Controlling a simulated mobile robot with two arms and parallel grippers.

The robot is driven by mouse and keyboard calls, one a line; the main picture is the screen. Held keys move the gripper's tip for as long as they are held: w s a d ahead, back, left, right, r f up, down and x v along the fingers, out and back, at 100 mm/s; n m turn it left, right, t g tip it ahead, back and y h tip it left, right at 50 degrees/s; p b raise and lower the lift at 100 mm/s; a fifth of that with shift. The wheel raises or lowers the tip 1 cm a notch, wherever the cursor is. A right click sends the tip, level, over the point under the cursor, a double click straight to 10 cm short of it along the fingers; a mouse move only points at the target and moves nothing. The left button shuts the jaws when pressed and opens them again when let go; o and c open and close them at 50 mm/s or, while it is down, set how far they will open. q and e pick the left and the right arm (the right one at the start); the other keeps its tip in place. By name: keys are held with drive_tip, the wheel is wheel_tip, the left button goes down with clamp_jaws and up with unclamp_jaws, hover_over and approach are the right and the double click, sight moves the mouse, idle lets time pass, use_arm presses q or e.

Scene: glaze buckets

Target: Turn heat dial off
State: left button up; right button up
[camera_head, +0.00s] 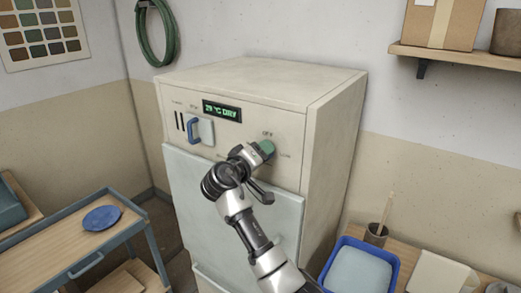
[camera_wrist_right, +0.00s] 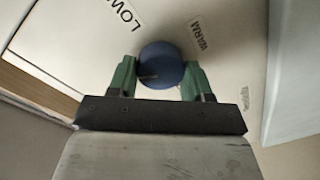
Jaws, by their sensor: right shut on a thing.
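The heat dial is a round blue knob (camera_wrist_right: 161,66) on the front panel of a cream cabinet (camera_head: 245,95). My right gripper (camera_head: 264,149) is at the panel's right part, below the OFF label. In the right wrist view its two green fingers (camera_wrist_right: 160,80) are shut on the knob, one on each side. A short dark mark shows on the knob, left of its middle. LOW and WARM labels show around it. In the head view the gripper hides the knob. My left gripper is not in view.
A lit display (camera_head: 222,111) with green text ending in DRY and a blue handle (camera_head: 193,131) are left of the dial. A blue tray (camera_head: 331,277) stands at the lower right. A cart (camera_head: 60,250) with a blue plate (camera_head: 102,218) is at the left.

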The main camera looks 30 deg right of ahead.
drive_tip(key=shift+n+p, duration=1.6)
drive_tip(key=shift+n, duration=1)
drive_tip(key=o, duration=0.9)
drive_tip(key=shift+w, duration=0.1)
drive_tip(key=shift+a+f, duration=0.1)
